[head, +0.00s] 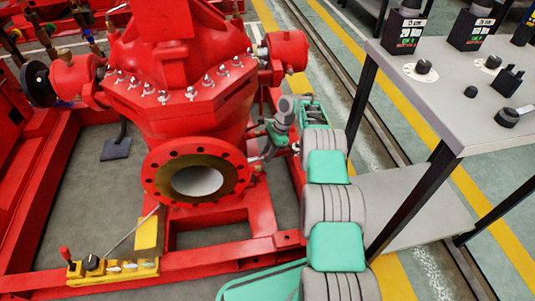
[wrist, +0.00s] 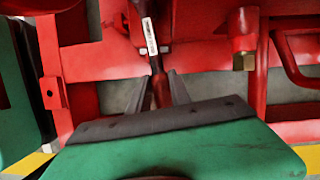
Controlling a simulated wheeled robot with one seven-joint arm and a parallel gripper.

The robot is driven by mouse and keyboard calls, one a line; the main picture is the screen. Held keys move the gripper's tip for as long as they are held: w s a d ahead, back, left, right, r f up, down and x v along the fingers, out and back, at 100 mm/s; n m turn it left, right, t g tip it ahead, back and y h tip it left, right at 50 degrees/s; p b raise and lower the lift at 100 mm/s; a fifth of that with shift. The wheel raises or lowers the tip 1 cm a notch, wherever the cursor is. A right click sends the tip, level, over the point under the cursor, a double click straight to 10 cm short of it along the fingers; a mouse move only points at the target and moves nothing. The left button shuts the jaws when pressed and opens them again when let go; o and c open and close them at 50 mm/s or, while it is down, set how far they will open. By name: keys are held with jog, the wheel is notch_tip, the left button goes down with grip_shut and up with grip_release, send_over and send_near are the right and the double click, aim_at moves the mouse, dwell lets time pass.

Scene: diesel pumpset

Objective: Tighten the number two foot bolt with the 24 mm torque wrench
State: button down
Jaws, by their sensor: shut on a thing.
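My gripper (head: 268,148) is low beside the right side of the red pump (head: 185,90), next to its flange. In the wrist view my gripper's two grey fingers (wrist: 157,92) are shut on a slim dark tool (wrist: 158,62) with a white label, probably the torque wrench. The label is too small to read. The tool points away toward the red frame, and its far end is not clear. A brass-coloured hex piece (wrist: 244,61) sits under a red fitting to the right of the tool, apart from it. I cannot tell which bolt is number two.
A grey-topped trolley (head: 445,95) stands at the right, close to my arm, with black holders and knobs on top. The red base frame (head: 205,272) surrounds the pump. A yellow block (head: 115,268) with a red-tipped lever sits on its front left rail.

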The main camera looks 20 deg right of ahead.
jog(key=shift+f+b, duration=0.5)
jog(key=shift+f, duration=0.1)
jog(key=shift+r+p, duration=0.2)
jog(key=shift+p, duration=0.25)
jog(key=shift+s+m+t+p, duration=0.3)
jog(key=shift+s+m+p, duration=0.8)
jog(key=shift+p, duration=1.2)
jog(key=shift+s+a+m+t+p, duration=0.3)
jog(key=shift+s+m+p, duration=0.3)
jog(key=shift+p, duration=0.8)
jog(key=shift+s+f+m+p, duration=0.1)
jog(key=shift+s+m+p, duration=0.2)
jog(key=shift+s+p, duration=0.4)
jog(key=shift+s+a+m+t+h+p, duration=0.4)
jog(key=shift+s+m+p, duration=0.5)
jog(key=shift+p, duration=0.7)
jog(key=shift+a, duration=0.1)
jog(key=shift+f, duration=0.15)
